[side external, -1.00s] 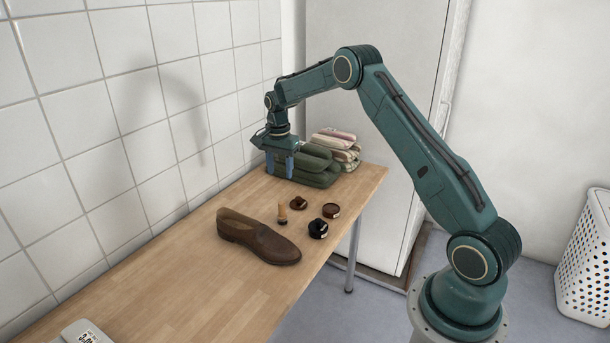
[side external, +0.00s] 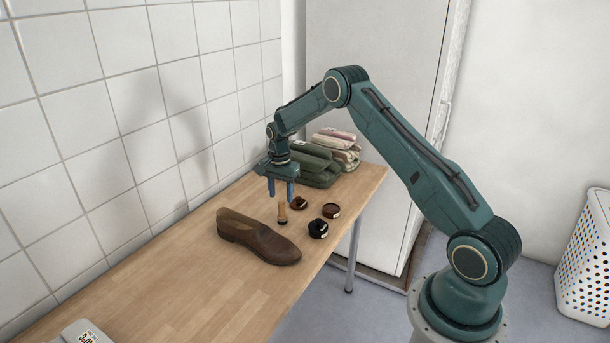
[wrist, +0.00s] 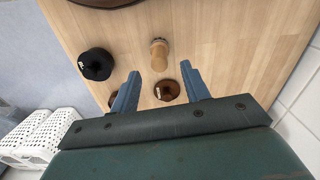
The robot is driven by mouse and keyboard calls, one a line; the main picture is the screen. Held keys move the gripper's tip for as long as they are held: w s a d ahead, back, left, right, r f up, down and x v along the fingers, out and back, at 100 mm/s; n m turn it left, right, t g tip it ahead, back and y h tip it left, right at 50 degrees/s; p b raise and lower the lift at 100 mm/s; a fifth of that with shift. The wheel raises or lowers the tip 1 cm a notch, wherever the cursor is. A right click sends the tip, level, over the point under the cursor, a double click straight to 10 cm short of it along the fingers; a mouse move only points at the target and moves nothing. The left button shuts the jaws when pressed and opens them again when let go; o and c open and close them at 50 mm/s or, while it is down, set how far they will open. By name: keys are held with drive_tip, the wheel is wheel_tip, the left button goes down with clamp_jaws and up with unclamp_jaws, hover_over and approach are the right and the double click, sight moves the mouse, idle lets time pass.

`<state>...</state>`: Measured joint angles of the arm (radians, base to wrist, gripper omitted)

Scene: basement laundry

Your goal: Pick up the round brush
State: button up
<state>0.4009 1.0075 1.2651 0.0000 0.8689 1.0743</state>
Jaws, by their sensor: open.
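The round brush (side external: 282,214) looks to be the small upright piece with a pale wooden handle, standing on the wooden table beside the brown shoe (side external: 257,237). In the wrist view the brush (wrist: 159,55) lies a little beyond the fingertips, in line with the gap between them. My gripper (side external: 281,190) is open and empty, pointing down above the table near the brush and apart from it. In the wrist view both fingers of my gripper (wrist: 160,71) show spread apart with nothing between the tips.
Close by the brush stand a black jar (side external: 318,229), a brown round tin (side external: 331,210) and a small dark brown round item (side external: 299,203). Folded green cloths (side external: 318,179) are stacked behind. A tiled wall (side external: 120,150) borders the table's left side. The front table is mostly clear.

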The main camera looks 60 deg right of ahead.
sight(282, 203)
drive_tip(key=shift+f, duration=0.1)
drive_tip(key=shift+f, duration=2.5)
clamp_jaws()
